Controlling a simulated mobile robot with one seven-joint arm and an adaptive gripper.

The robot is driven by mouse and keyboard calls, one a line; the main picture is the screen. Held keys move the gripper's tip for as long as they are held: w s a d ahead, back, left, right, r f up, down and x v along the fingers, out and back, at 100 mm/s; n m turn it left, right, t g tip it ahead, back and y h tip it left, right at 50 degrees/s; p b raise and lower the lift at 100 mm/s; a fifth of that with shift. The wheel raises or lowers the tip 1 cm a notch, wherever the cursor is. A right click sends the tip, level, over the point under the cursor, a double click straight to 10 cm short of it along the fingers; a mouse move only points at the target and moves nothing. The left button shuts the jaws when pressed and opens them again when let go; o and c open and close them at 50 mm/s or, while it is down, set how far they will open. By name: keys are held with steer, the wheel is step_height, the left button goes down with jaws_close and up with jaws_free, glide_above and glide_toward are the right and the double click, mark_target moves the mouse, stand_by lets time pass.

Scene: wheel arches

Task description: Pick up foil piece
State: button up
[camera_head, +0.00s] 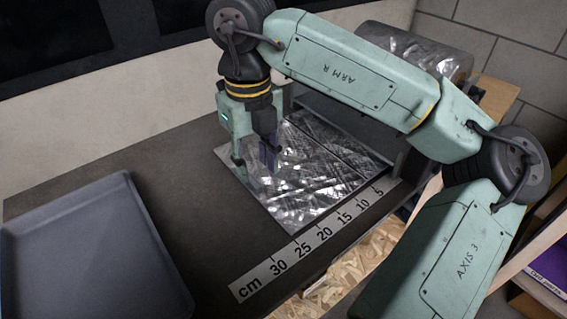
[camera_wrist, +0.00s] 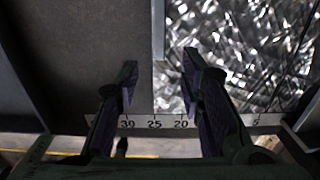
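The foil piece (camera_head: 310,188) is a shiny, crinkled silver sheet lying flat on the dark bench, beside the ruler strip. It fills the upper right of the wrist view (camera_wrist: 245,50). My gripper (camera_head: 256,165) points down at the foil's left part in the head view. In the wrist view my gripper (camera_wrist: 160,68) is open, with a clear gap between its fingers and nothing held. There, the right finger overlaps the foil and the left finger overlaps bare dark surface, with the foil's edge between them. I cannot tell whether the fingertips touch anything.
A grey shallow tray (camera_head: 85,250) lies at the left, empty where visible. A centimetre ruler strip (camera_head: 312,240) runs along the bench's front edge. A large foil roll (camera_head: 425,55) sits at the back right, partly behind my arm. Bare bench (camera_head: 180,185) lies between tray and foil.

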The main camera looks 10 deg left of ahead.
mark_target(254, 182)
steer(key=f, duration=0.2)
steer(key=a+f+p, duration=0.1)
steer(key=shift+w+f, duration=0.35)
steer(key=shift+w, duration=0.05)
steer(key=shift+f, duration=0.6)
steer(key=shift+c, duration=0.4)
jaws_close()
